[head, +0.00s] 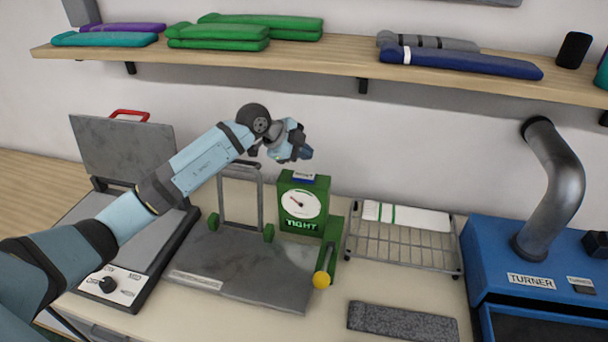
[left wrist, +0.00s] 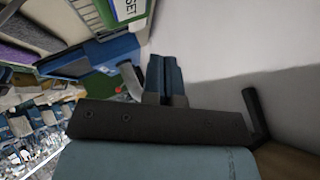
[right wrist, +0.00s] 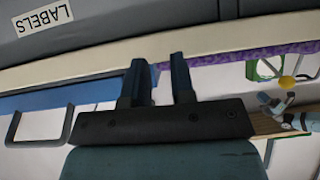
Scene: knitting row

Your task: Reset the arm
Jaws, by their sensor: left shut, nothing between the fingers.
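My left gripper (head: 303,153) is shut and empty, raised in the air just above the green gauge box (head: 290,182). It also shows in the left wrist view, its two fingers together (left wrist: 164,78). The gauge box has a white dial and the word TIGHT. A green lever arm with a yellow knob (head: 321,280) stands at its right front, the knob low and toward the front. The left gripper is apart from the lever. My right gripper (right wrist: 158,82) shows only in the right wrist view, its fingers apart with nothing between them.
A grey plate (head: 240,268) with an upright metal frame is left of the gauge. A grey press (head: 125,150) stands open at far left. A wire rack (head: 400,245), a dark grey pad (head: 402,322) and a blue TURNER machine (head: 500,262) are right. A shelf (head: 340,62) runs above.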

